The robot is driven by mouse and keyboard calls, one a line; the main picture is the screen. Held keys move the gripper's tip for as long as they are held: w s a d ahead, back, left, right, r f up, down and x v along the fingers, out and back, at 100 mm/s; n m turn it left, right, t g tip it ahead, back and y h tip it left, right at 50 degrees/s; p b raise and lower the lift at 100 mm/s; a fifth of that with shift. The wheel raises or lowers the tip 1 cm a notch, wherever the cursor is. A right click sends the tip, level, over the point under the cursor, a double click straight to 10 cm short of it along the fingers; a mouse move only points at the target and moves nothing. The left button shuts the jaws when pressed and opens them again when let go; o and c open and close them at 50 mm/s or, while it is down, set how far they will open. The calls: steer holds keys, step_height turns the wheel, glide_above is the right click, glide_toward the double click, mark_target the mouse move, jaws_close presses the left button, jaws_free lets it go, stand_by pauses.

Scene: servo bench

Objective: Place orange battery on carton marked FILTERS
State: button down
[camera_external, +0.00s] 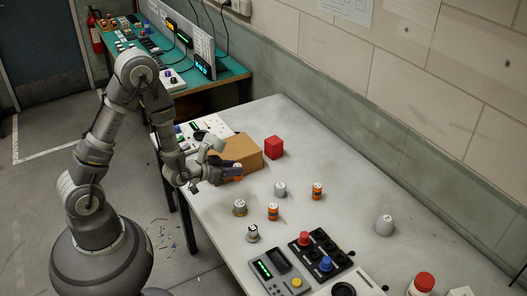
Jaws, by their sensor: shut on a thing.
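My gripper (231,171) is shut on a small orange battery (238,170) with a pale top, at the near side of a brown carton (243,147). The fingers hide part of the battery. I cannot tell whether the battery touches the carton. No marking is readable on the carton, and my wrist covers part of its left side. Two similar orange cylinders stand upright on the grey table, one right of centre (317,191) and one nearer the front (273,212).
A red block (274,147) stands right of the carton. A grey knob-like piece (280,189), a tan-topped one (240,208) and a pale dome (385,225) stand on the table (350,165). Control boxes (320,252) fill the front. The back right is clear.

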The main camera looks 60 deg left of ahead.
steer(key=s+a+r+p, duration=0.7)
steer(key=s+a+p, duration=0.35)
steer(key=p, duration=0.95)
steer(key=shift+n+y, duration=0.4)
steer(key=b+x, duration=0.2)
steer(key=b, duration=0.2)
steer(key=b+x, duration=0.3)
steer(key=b, duration=0.2)
steer(key=r+b+x, duration=0.1)
steer(key=b+x, duration=0.1)
steer(key=b, duration=0.3)
steer(key=shift+w+a+f, duration=0.15)
steer(key=shift+w, duration=0.25)
steer(key=b, duration=0.2)
glide_above(225, 152)
steer(key=shift+a, duration=0.1)
steer(key=shift+f+b, duration=0.65)
steer(key=shift+f, duration=0.95)
steer(key=shift+f, duration=0.25)
steer(key=c, duration=0.8)
jaws_free()
steer(key=shift+r, duration=0.1)
